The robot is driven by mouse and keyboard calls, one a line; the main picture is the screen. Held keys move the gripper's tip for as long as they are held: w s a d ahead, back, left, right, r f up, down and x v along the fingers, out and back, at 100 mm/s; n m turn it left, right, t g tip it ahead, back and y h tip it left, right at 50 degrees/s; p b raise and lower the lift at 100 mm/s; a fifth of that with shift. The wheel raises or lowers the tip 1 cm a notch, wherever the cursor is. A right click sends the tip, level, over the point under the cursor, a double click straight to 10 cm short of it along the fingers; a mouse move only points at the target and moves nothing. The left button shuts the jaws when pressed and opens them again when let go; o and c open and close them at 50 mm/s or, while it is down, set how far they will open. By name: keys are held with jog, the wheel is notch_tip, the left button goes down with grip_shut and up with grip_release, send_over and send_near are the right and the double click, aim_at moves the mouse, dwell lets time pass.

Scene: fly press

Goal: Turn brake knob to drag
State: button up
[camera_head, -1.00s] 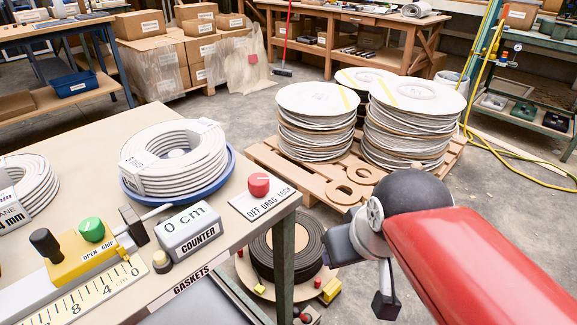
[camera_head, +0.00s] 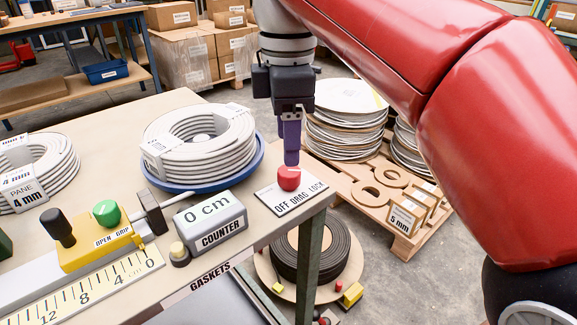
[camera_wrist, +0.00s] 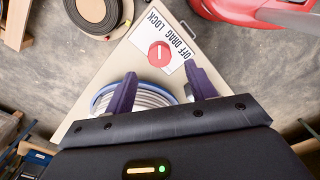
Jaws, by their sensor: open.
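The red brake knob (camera_head: 289,178) sits on a white plate (camera_head: 292,198) marked OFF, DRAG and LOCK, at the table's right corner. In the wrist view the knob (camera_wrist: 159,54) shows a white pointer line, which lies roughly across the plate's lettering. My gripper (camera_head: 290,158) points down just above the knob in the head view. In the wrist view my gripper (camera_wrist: 158,88) has its two purple fingers spread apart, with the knob beyond the tips, between them. Nothing is held. The fingers look apart from the knob.
A coil of white cord (camera_head: 198,142) in a blue dish stands left of the knob. The counter box (camera_head: 210,222) and yellow grip block (camera_head: 92,240) with a green knob stand at the front left. A dark coil (camera_head: 310,258) lies below the table.

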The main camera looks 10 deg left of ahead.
aim_at(288, 170)
notch_tip(288, 170, down, 5)
jog(key=shift+f+b, duration=0.2)
jog(key=shift+b, duration=0.4)
jog(key=c, duration=1)
jog(key=shift+o, duration=0.2)
jog(key=shift+r+m+p, duration=0.1)
jog(key=shift+m+p, duration=0.2)
jog(key=m+p, duration=0.2)
jog(key=m, duration=0.1)
jog(key=shift+r, duration=0.1)
jog(key=m+p, duration=0.2)
jog(key=m, duration=0.3)
jog(key=shift+p, duration=0.35)
jog(key=shift+m, duration=0.3)
